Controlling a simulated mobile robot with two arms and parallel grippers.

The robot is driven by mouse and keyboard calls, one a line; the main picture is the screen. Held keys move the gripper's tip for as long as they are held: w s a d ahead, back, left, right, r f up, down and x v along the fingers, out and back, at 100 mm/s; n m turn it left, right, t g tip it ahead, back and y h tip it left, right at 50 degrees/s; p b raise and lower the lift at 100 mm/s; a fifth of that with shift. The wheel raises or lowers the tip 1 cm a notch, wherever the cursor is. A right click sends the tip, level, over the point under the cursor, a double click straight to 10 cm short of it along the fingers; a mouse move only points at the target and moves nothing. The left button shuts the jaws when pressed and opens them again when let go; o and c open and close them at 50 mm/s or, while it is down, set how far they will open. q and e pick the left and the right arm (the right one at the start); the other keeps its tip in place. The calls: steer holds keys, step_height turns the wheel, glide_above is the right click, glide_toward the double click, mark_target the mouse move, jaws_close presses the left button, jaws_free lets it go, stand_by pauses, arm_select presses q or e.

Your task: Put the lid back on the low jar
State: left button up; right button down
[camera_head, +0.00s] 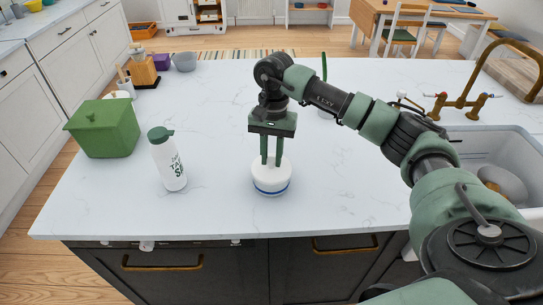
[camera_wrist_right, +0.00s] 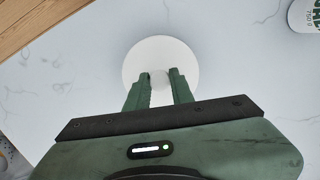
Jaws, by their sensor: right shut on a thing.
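The low jar (camera_head: 271,190) is white with a blue band and stands near the front edge of the white counter. Its round white lid (camera_head: 272,172) is on or just above the jar's top; I cannot tell if it is fully seated. My right gripper (camera_head: 271,164) points down from above, its two fingers shut on the lid's small knob. In the right wrist view the lid (camera_wrist_right: 160,50) is a plain white disc that hides the jar below, and the right gripper's fingers (camera_wrist_right: 160,82) close on its knob. My left gripper is not in view.
A white bottle with a green cap (camera_head: 168,162) stands left of the jar. A green box (camera_head: 104,128) is farther left. A sink (camera_head: 480,145) with a brass tap (camera_head: 462,102) is at the right. The counter around the jar is clear.

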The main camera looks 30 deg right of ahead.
steer(key=shift+f+b, duration=0.15)
steer(key=shift+b, duration=0.4)
stand_by(1.0)
stand_by(0.4)
steer(key=c, duration=0.7)
jaws_free()
steer(key=shift+o, duration=0.2)
steer(key=shift+r+p, duration=1.95)
steer(key=shift+r, duration=1.6)
jaws_close()
steer(key=shift+f, duration=0.3)
